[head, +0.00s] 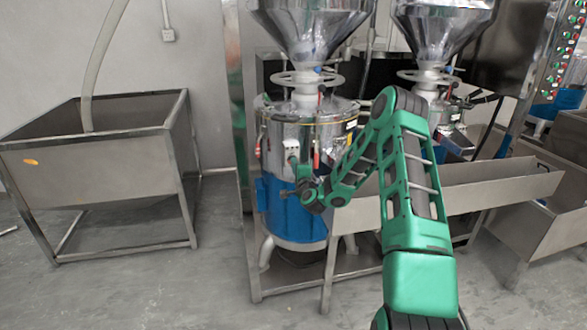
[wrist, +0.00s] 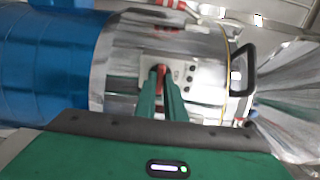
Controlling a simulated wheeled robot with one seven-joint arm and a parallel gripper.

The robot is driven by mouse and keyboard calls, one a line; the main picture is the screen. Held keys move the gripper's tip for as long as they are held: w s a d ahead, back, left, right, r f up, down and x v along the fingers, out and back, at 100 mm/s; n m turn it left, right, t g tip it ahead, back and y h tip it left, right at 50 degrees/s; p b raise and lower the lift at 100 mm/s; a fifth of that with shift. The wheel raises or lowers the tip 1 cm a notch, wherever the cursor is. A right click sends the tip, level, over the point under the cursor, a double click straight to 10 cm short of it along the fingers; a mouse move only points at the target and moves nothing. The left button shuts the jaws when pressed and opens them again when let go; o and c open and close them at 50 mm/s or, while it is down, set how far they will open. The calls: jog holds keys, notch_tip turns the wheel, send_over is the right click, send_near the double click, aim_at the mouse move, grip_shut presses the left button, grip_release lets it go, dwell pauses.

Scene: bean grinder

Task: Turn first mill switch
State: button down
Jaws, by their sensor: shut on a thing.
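The first mill (head: 285,215) is the nearer one, a steel and blue drum under a steel hopper. Its pale switch plate (head: 291,146) is on the drum's front. In the wrist view the plate (wrist: 186,72) lies sideways, with small dark buttons beside a red switch (wrist: 160,78). My gripper (wrist: 160,82) has its green fingers on both sides of the red switch and is shut on it. In the head view my gripper (head: 295,168) is at the plate, and its fingers are small there. The switch is hidden or too small to make out in that view.
A second mill (head: 430,85) stands to the right behind my arm. A steel trough (head: 490,190) runs along the right side. A steel bin on legs (head: 90,175) stands at the left. The floor between bin and mill is clear.

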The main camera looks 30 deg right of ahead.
jog(key=shift+d+f, duration=0.1)
jog(key=shift+f, duration=0.05)
jog(key=c, duration=1.8)
grip_release()
jog(key=shift+c, duration=0.2)
jog(key=shift+s, duration=0.1)
